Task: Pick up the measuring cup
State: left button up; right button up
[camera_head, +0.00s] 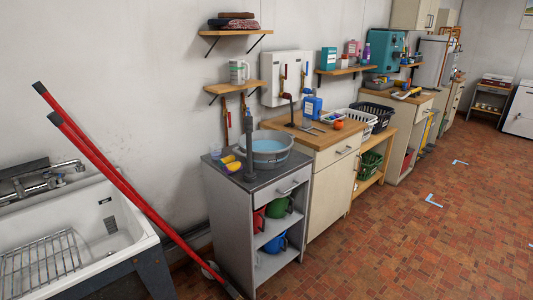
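A pale jug with greenish markings and a handle (239,72), which looks like a measuring cup, stands upright on the small wooden wall shelf (232,88). A small clear cup (215,150) stands on the dark top of the grey cabinet below, near its back left corner; I cannot tell whether it has measuring marks. Neither of my grippers shows in the head view, and both cups stand free of any gripper.
A grey tub of water (268,149), a dark upright pipe (249,146) and yellow items (231,163) crowd the cabinet top. Long red handles (125,185) slant across the white sink (100,225) at left.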

aim_at(215, 149)
jog(key=i+l+u, duration=0.1)
jog(key=i, duration=0.45)
jog(key=i+l, duration=0.3)
jog(key=i, duration=0.25)
jog(key=i+l+u, duration=0.15)
jog(key=i, duration=0.4)
jog(key=i+l+u, duration=0.1)
jog(key=i+l, duration=0.25)
jog(key=i, duration=0.15)
